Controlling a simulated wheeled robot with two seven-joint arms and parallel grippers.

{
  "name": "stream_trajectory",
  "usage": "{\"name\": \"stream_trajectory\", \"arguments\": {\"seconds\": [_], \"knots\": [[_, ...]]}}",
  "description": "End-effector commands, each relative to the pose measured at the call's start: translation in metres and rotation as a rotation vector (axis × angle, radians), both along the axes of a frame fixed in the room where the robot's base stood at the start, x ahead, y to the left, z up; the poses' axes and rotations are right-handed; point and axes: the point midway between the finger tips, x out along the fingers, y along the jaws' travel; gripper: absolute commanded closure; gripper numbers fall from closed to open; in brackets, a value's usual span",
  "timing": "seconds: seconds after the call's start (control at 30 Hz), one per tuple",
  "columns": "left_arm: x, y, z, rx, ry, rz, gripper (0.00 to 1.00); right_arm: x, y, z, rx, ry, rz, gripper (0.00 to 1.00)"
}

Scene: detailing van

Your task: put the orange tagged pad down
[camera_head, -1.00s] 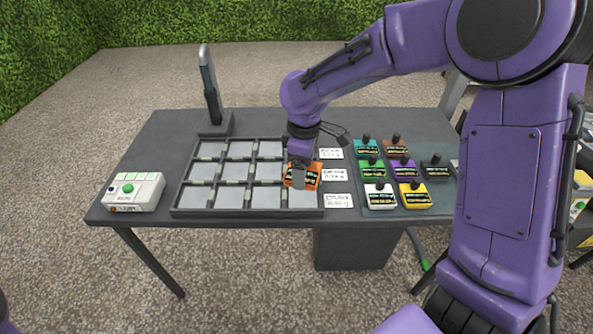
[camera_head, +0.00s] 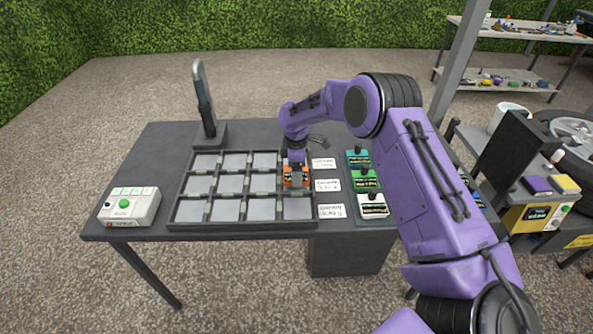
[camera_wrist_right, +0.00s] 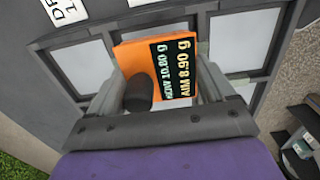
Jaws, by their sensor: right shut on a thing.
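The orange tagged pad (camera_head: 290,179) is in my right gripper (camera_head: 296,166), at the middle of the tray's right-hand column. In the right wrist view the orange pad (camera_wrist_right: 130,57) has a dark knob and a black label reading NOW 10.80 g and AIM 8.90 g. The gripper fingers (camera_wrist_right: 155,92) are on either side of it. I cannot tell whether its underside touches the tray. The grey compartment tray (camera_head: 240,228) lies on the dark table (camera_head: 160,150); its other visible cells look empty. My left gripper is out of view.
White cards (camera_head: 328,185) lie right of the tray, then teal, green and white knobbed pads (camera_head: 373,206). My right arm hides the table's right end. A white box with a green button (camera_head: 130,206) and a dark upright post (camera_head: 204,100) stand left and behind.

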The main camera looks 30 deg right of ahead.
Motion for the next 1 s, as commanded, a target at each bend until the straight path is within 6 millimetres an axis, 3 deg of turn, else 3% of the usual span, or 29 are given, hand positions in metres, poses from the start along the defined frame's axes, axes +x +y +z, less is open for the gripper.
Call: {"name": "stream_trajectory", "arguments": {"seconds": [0.1, 0.83, 0.87, 0.9, 1.0], "knots": [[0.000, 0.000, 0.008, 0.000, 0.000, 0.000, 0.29, 0.000, 0.000, -0.011, 0.000, -0.002, 0.001, 0.51], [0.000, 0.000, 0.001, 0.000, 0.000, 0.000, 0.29, -0.002, 0.001, -0.030, 0.001, 0.004, -0.001, 0.51], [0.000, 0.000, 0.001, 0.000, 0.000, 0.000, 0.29, -0.003, 0.001, -0.030, 0.001, 0.006, -0.001, 0.08], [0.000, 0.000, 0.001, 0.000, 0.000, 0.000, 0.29, -0.003, 0.002, -0.031, 0.002, 0.007, -0.001, 0.00], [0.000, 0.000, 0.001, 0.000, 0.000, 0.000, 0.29, -0.003, 0.002, -0.031, 0.003, 0.009, 0.000, 0.00]]}}
